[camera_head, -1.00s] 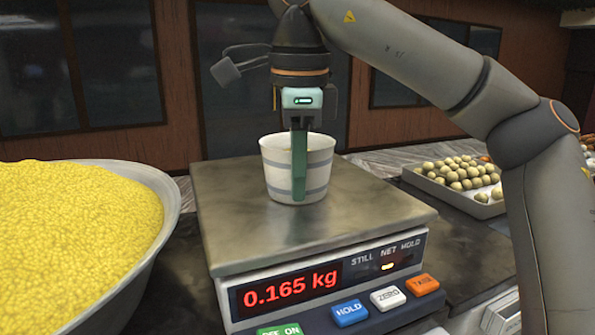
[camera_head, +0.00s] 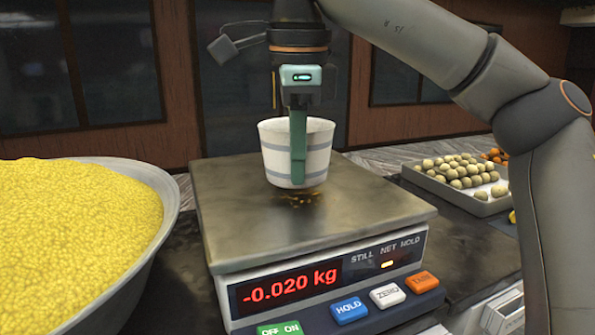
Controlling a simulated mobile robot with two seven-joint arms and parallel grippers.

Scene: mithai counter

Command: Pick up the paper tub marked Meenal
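A white paper tub with grey bands (camera_head: 273,155) is in my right gripper (camera_head: 298,160), upright and a little above the steel pan of the scale (camera_head: 370,215). One green finger shows down the tub's near side; the other finger is hidden by the tub. No name can be read on the side of the tub that shows. The scale's red display (camera_head: 291,287) reads -0.020 kg. My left gripper is not in view.
A large metal bowl heaped with yellow sweets (camera_head: 75,235) stands left of the scale. A tray of pale round sweets (camera_head: 462,178) is at the right, behind the scale. Brown crumbs (camera_head: 297,197) lie on the pan below the tub.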

